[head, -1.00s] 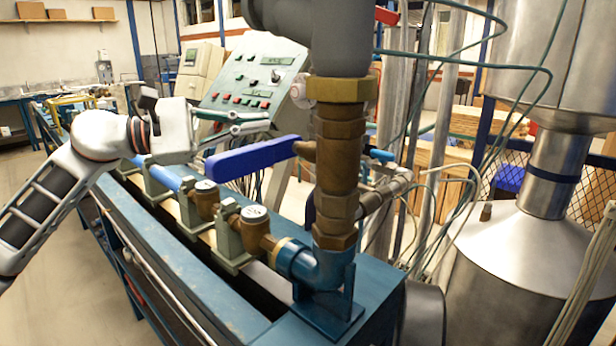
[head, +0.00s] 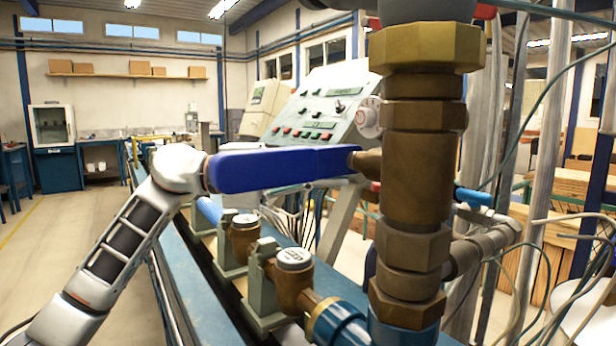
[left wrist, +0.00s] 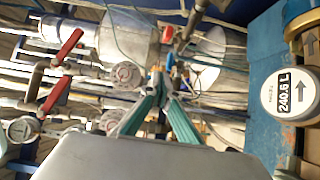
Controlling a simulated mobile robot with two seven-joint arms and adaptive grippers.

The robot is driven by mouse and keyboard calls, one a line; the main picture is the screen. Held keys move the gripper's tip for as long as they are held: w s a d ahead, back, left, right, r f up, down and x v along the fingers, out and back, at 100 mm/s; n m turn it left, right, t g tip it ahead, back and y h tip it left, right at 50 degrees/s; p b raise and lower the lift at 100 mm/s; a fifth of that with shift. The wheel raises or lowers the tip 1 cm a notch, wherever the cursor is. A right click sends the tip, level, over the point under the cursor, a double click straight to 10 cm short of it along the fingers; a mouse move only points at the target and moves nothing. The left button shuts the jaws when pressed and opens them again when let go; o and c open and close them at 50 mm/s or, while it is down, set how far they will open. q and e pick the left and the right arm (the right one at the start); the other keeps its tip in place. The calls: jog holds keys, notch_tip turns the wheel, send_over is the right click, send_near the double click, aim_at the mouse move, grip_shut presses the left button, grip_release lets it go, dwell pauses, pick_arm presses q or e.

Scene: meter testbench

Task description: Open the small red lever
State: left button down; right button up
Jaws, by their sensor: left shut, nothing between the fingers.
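The left wrist view shows two red levers on pipe valves at the left, an upper one (left wrist: 68,45) and a lower one (left wrist: 56,95). A smaller red part (left wrist: 167,34) is near the top middle. I cannot tell which is the small red lever. In the head view a red piece (head: 485,12) shows at the top, partly hidden by the brass pipe. My left gripper (left wrist: 159,80) is shut and empty, its green fingers together in the left wrist view, apart from the red levers. In the head view its fingers are hidden behind the blue handle. My right gripper is not in view.
A large blue lever handle (head: 265,170) and a thick brass pipe (head: 425,150) stand close in front. Round meters (head: 293,260) line the blue bench below. A control panel (head: 318,105) is behind. Hoses and vertical pipes crowd the right. Open floor is at the left.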

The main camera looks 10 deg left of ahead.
aim_at(375, 190)
pick_arm(q)
jog(key=s+d, duration=0.3)
jog(key=d, duration=0.2)
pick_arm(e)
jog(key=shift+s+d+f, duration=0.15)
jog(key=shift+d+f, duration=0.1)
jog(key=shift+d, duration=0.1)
pick_arm(q)
jog(key=shift+s, duration=0.1)
jog(key=s+t+p, duration=0.1)
jog(key=s+n+p, duration=0.1)
jog(key=shift+s+d+r+t, duration=0.15)
jog(key=shift+s+d+t, duration=0.05)
jog(key=shift+s+t, duration=0.2)
jog(key=shift+s+d+p, duration=0.15)
jog(key=shift+s+p, duration=0.1)
jog(key=shift+p, duration=0.05)
jog(key=shift+s+d+f, duration=0.1)
jog(key=shift+f, duration=0.15)
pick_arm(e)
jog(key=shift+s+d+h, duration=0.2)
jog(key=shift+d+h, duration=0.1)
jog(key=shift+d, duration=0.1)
